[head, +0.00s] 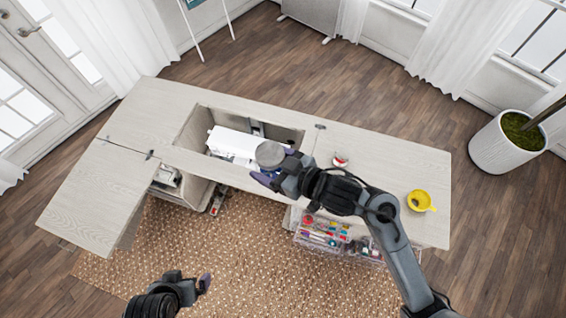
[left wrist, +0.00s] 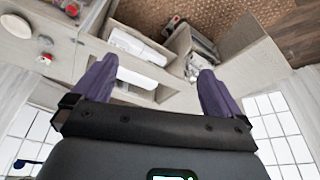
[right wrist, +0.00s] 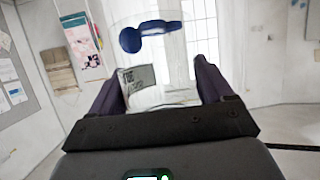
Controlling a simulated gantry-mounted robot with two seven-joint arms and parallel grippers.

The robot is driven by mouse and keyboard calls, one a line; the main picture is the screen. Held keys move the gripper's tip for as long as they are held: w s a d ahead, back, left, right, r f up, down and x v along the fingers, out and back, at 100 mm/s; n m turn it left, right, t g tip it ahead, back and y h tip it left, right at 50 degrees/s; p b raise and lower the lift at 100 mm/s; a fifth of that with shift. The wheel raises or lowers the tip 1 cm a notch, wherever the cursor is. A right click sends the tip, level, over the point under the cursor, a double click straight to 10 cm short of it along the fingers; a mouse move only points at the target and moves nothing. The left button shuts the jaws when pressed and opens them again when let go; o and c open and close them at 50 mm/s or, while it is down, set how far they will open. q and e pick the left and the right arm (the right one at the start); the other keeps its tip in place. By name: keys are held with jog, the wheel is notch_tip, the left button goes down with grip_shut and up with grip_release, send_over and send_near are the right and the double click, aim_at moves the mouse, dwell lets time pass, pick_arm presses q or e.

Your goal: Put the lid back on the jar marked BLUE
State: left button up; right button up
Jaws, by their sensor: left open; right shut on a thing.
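The label's wording is too small to read. In the head view a round grey top (head: 270,153) shows at the right fingers; I cannot tell whether it is a lid. Dark blue shapes (right wrist: 150,35) show through the clear wall; I cannot tell if they are inside. My left gripper (head: 197,285) is open and empty, low and in front of the cabinet; its fingers also show in the left wrist view (left wrist: 150,92). I cannot make out a separate lid.
A white sewing machine (head: 232,143) lies in the cabinet's opening. A small red-and-white item (head: 340,160) and a yellow cup (head: 418,200) stand on the right part of the top. An organiser with coloured items (head: 322,236) is below the front edge. The left leaf (head: 95,195) is bare.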

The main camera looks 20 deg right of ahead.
jog(key=shift+a+r, duration=0.2)
